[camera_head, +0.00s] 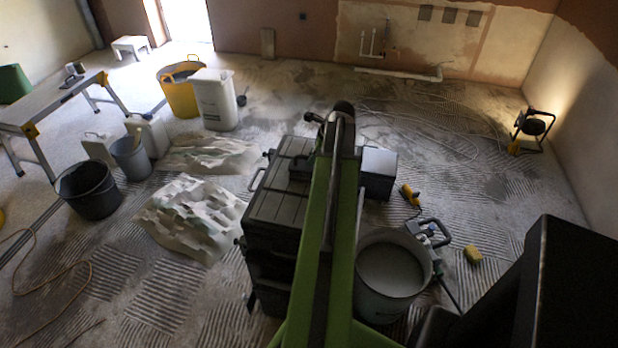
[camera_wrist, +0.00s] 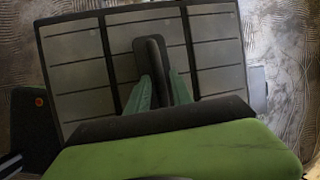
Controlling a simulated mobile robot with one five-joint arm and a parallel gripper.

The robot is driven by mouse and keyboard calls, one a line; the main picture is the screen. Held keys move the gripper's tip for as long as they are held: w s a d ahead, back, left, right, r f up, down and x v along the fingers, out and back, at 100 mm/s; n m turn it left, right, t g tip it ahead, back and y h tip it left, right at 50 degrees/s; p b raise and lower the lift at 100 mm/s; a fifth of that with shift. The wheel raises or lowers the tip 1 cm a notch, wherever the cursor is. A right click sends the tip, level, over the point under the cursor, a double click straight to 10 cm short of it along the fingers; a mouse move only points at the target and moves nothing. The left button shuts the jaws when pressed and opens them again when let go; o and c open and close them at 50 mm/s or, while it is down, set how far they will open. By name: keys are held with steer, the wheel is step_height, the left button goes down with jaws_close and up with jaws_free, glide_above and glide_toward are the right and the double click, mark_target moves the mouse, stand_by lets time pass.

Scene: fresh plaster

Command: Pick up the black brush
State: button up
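I cannot clearly make out a black brush in either view. A small dark object (camera_head: 242,99) lies on the floor beside a white container (camera_head: 214,100), too small to identify. The floor behind my arm is hidden.
A bucket of grey mix (camera_head: 391,275) stands right of my arm, near a yellow-black tool (camera_head: 409,194) and yellow sponge (camera_head: 473,255). Crumpled sheeting (camera_head: 190,215), a black bucket (camera_head: 88,190) and yellow tub (camera_head: 180,95) stand left. A work lamp (camera_head: 533,127) stands right. The back floor is mostly clear.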

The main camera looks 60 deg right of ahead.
steer(key=shift+b+x, duration=0.3)
steer(key=shift+x, duration=0.65)
steer(key=shift+r, duration=0.15)
jaws_close()
stand_by(0.4)
